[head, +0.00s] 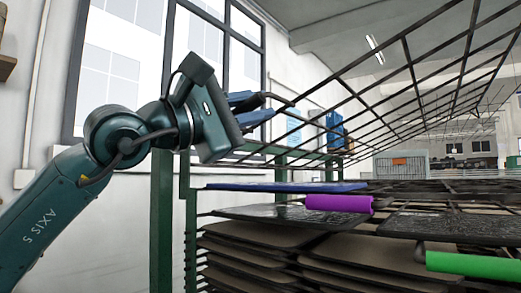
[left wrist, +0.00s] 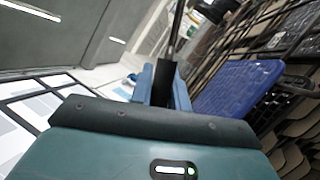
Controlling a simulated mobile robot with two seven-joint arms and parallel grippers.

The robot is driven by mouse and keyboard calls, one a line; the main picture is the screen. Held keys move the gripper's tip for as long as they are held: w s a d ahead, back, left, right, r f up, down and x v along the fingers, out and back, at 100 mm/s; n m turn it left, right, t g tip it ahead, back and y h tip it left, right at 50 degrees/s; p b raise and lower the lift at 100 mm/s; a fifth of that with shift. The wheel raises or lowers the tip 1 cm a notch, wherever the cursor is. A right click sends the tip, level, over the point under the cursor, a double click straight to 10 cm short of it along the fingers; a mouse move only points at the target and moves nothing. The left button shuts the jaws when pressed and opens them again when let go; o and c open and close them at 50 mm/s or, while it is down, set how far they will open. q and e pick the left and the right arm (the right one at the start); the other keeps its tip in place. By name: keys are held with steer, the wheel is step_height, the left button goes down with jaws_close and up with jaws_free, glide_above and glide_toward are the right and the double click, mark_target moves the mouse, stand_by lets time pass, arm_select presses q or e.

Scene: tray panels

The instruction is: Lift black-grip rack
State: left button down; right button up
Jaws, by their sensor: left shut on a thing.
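The black-grip rack (head: 410,62) is a dark wire grid that slants across the upper right of the head view, above the stacked trays. My left gripper (head: 258,106) is at its left end, with blue fingers shut on the black grip (head: 270,97). In the left wrist view the black grip (left wrist: 163,84) sits between the two blue fingers, and a dark rod runs up from it. The grid is tilted, and its far part runs out of the head view at the right. My right gripper is in neither view.
Below are a blue panel (head: 285,187), a black panel (head: 285,217), a purple grip (head: 339,203) and a green grip (head: 470,264). Several brown trays (head: 255,262) are stacked under them. Green posts (head: 190,230) stand at left, near a window wall.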

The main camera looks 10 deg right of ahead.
arm_select(q)
steer(key=w+a+r+n+t, duration=0.1)
steer(key=r+n, duration=0.1)
steer(key=w+a+r+n+t, duration=0.1)
steer(key=r+n, duration=0.1)
steer(key=r, duration=0.1)
steer(key=w+a+r+n+t, duration=0.1)
steer(key=r+n, duration=0.1)
steer(key=shift+w+a+r+n+t+y, duration=0.2)
steer(key=shift+a+n+t+y, duration=0.1)
steer(key=shift+y, duration=0.1)
steer(key=w+a+r+n+t+y+p, duration=0.1)
steer(key=w+a+r+n+t+y, duration=0.3)
steer(key=w+a+n, duration=0.3)
steer(key=r+n, duration=0.1)
steer(key=n, duration=0.2)
steer(key=shift+w+a+t, duration=0.2)
steer(key=shift+w+t, duration=0.1)
steer(key=shift+w, duration=0.05)
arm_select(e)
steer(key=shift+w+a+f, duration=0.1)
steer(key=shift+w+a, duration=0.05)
arm_select(q)
steer(key=c, duration=1.5)
jaws_free()
steer(key=shift+o, duration=0.8)
steer(key=shift+r, duration=0.1)
